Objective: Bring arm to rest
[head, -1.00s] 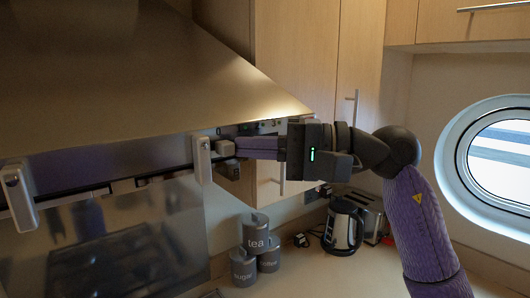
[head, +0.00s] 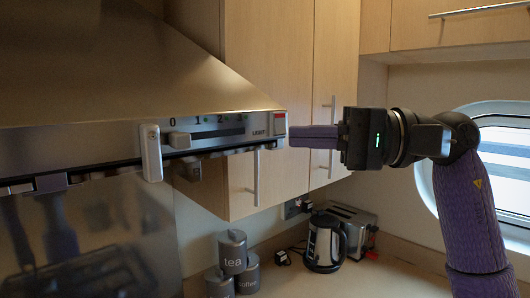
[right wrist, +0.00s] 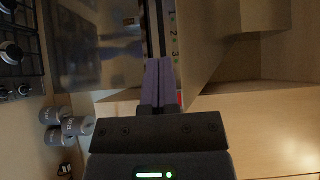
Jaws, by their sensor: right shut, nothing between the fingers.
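My right arm comes in from the right in the head view. Its right gripper (head: 292,137) points left, and its purple fingers are shut and empty. The fingertips are beside the right end of the range hood's control panel (head: 255,125), close to a red switch (head: 280,125); I cannot tell whether they touch. The panel has a slider knob (head: 179,140) and numbers from 0 up. In the right wrist view the closed fingers (right wrist: 159,64) lie together in front of the hood's edge. My left gripper is not in view.
Wooden cupboards (head: 265,60) with bar handles hang behind the gripper. Below are several grey canisters (head: 233,251), a kettle (head: 325,243) and a toaster (head: 357,225) on the counter. An oval porthole (head: 500,150) is behind my arm. A gas hob (right wrist: 12,52) shows in the right wrist view.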

